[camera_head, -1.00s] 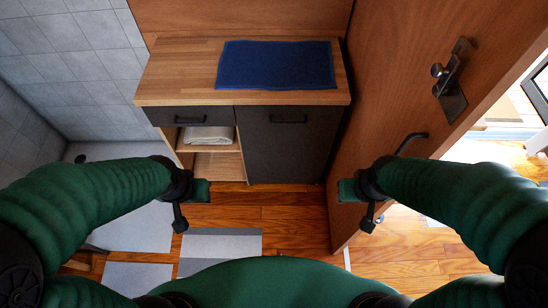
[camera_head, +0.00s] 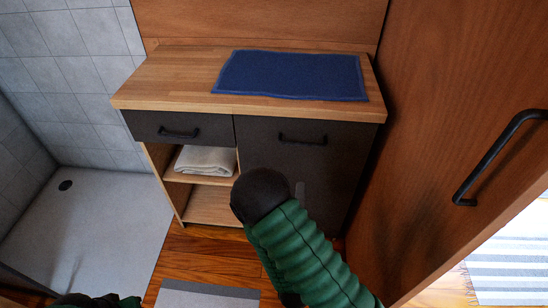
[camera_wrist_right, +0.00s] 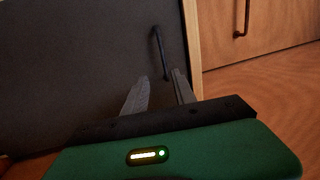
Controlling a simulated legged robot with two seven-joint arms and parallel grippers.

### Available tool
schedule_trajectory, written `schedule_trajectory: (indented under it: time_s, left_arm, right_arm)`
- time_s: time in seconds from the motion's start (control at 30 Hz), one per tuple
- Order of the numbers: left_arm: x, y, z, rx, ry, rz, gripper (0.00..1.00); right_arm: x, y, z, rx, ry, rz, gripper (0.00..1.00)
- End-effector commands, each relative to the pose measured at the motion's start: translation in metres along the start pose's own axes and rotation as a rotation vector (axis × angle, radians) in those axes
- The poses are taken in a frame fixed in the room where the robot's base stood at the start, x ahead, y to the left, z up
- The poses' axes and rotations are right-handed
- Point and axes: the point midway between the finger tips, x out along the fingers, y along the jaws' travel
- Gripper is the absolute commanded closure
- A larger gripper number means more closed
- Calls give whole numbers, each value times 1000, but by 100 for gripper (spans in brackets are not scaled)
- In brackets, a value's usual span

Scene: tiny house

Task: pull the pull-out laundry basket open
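The laundry basket's dark grey front (camera_head: 335,170) is the right part of the wood-topped cabinet and sits flush with it. Its black bar handle (camera_head: 303,139) is near the top edge. My right gripper (camera_head: 264,192) is in front of the panel, below and left of the handle; its fingers are mostly hidden there. My left gripper is out of view.
A drawer (camera_head: 180,129) sits above open shelves with a folded white towel (camera_head: 206,161). A blue mat (camera_head: 290,75) lies on the countertop (camera_head: 170,80). A wooden door (camera_head: 440,140) with a black handle (camera_head: 497,158) stands close on the right. A shower floor (camera_head: 85,220) is on the left.

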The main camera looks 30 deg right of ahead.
Motion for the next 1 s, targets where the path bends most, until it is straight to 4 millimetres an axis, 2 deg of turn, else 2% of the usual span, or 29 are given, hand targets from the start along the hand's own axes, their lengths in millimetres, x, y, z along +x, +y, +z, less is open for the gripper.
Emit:
schedule_trajectory:
  time_s: [0.17,0.57,0.63,0.8,1.0]
  left_arm:
    - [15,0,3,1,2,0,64]
    - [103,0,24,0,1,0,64]
    - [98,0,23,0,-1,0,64]
    - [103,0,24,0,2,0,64]
    - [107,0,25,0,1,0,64]
  right_arm:
    - [20,0,-1,14,5,-17,68]
    - [81,7,0,14,2,-17,68]
    - [99,-3,0,9,1,-14,68]
    - [140,-3,0,7,0,-12,68]
    - [166,-4,0,6,-2,-10,68]
